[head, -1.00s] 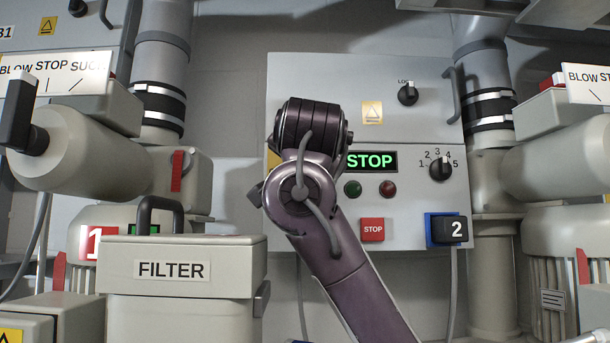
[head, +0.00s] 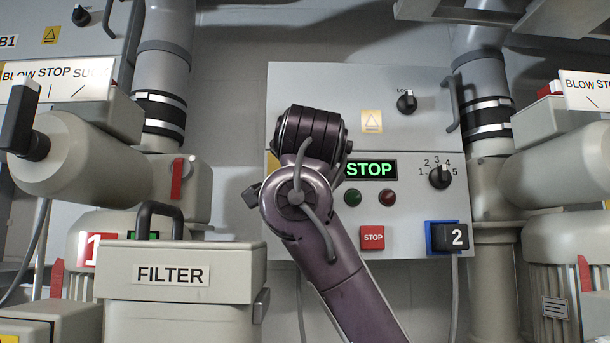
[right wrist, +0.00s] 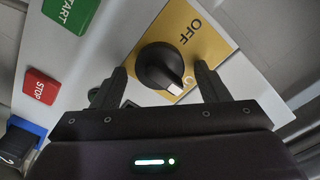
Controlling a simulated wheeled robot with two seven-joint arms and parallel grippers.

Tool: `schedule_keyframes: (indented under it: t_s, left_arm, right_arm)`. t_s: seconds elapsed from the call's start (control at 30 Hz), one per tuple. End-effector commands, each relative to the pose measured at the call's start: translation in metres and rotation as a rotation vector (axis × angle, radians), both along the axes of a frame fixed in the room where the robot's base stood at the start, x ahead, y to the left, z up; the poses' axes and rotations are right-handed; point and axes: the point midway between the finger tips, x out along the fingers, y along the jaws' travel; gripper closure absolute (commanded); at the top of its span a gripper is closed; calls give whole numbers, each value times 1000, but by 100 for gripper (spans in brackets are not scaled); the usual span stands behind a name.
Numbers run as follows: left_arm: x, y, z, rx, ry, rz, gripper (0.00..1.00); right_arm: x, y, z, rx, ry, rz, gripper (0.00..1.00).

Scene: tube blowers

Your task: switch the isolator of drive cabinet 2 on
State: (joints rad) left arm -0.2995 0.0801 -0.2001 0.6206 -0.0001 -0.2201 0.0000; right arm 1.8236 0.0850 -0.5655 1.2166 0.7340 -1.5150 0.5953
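Drive cabinet 2 (head: 420,125) is the grey panel with a blue-backed "2" tag (head: 457,237) and a green STOP display (head: 369,169). Its isolator, a black rotary knob (right wrist: 158,64) on a yellow plate (right wrist: 210,40), shows in the right wrist view. The knob's white mark points to the lower right, beside lettering that starts with O and is partly hidden; "OFF" is printed above. My right gripper (right wrist: 160,75) is open, one finger on each side of the knob; contact cannot be told. In the head view my right arm hides the knob and gripper. My left gripper is not in view.
A red STOP button (head: 372,238), two lamps and a numbered selector (head: 439,177) sit on the panel. A green START button (right wrist: 70,12) lies near the knob. A FILTER box (head: 180,275) stands in front at left, with large blowers on both sides.

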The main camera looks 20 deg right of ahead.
Motion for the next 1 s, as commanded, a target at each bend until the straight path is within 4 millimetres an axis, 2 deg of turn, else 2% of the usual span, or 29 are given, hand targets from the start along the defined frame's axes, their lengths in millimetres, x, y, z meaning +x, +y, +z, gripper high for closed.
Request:
schedule_keyframes:
  t_s: [0.33, 0.73, 1.0]
  left_arm:
    - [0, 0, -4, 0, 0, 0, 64]
    - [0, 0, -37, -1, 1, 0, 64]
    - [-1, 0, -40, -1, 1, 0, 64]
  right_arm:
    - [-4, 1, -1, -2, -1, 0, 31]
    - [-63, 18, -3, -3, -2, 0, 31]
    - [-75, 22, -1, -2, 2, 0, 31]
